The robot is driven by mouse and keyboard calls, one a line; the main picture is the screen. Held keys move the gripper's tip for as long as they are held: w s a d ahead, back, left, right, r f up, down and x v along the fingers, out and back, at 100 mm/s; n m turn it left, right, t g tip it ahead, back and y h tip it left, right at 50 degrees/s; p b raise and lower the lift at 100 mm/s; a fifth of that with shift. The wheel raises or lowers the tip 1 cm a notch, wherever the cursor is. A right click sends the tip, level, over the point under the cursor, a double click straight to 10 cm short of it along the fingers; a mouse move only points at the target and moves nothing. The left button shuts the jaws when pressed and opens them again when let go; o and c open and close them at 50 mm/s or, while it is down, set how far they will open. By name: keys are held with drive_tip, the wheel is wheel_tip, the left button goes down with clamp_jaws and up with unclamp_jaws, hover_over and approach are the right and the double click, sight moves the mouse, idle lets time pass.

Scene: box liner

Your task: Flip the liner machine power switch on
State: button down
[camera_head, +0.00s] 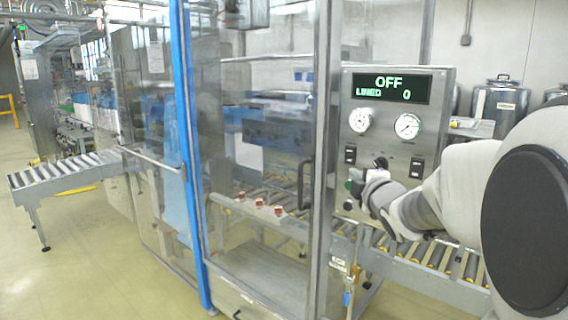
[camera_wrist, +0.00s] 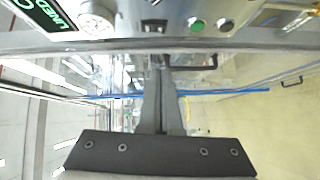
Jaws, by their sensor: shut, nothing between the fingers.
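The liner machine's control panel (camera_head: 385,140) shows a display (camera_head: 388,88) reading "OFF" and "LINED 0". Two dark rocker switches sit below the gauges, a left one (camera_head: 350,154) and a right one (camera_head: 416,167). Their labels are too small to read, so I cannot tell which is the power switch. My gripper (camera_head: 355,178) is in front of the panel's lower left, below the left rocker. In the wrist view its fingers (camera_wrist: 159,62) are together and empty, pointing toward the panel edge. One rocker (camera_wrist: 155,26) shows just beyond them. Contact with the panel cannot be told.
Two round gauges (camera_head: 408,125) sit above the switches. A green button (camera_wrist: 197,25) and a dark button (camera_wrist: 226,25) are nearby. A metal frame post (camera_head: 324,150) and clear door (camera_head: 262,150) stand left of the panel. A roller conveyor (camera_head: 440,262) runs below.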

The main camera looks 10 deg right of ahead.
approach(346, 161)
drive_tip(key=w+a, duration=0.3)
drive_tip(key=w+d, duration=0.1)
drive_tip(key=w+d+p, duration=0.1)
drive_tip(key=shift+w+d+f, duration=0.1)
drive_tip(key=shift+w+d, duration=0.1)
drive_tip(key=shift+d, duration=0.15)
drive_tip(key=shift+w+d+f, duration=0.1)
drive_tip(key=shift+w+d, duration=0.25)
drive_tip(key=b, duration=0.1)
drive_tip(key=f+b, duration=0.1)
drive_tip(key=b, duration=0.1)
drive_tip(key=shift+w+d, duration=0.15)
drive_tip(key=shift+d, duration=0.05)
drive_tip(key=shift+r+p, duration=0.4)
drive_tip(key=shift+r, duration=0.05)
drive_tip(key=shift+f, duration=0.1)
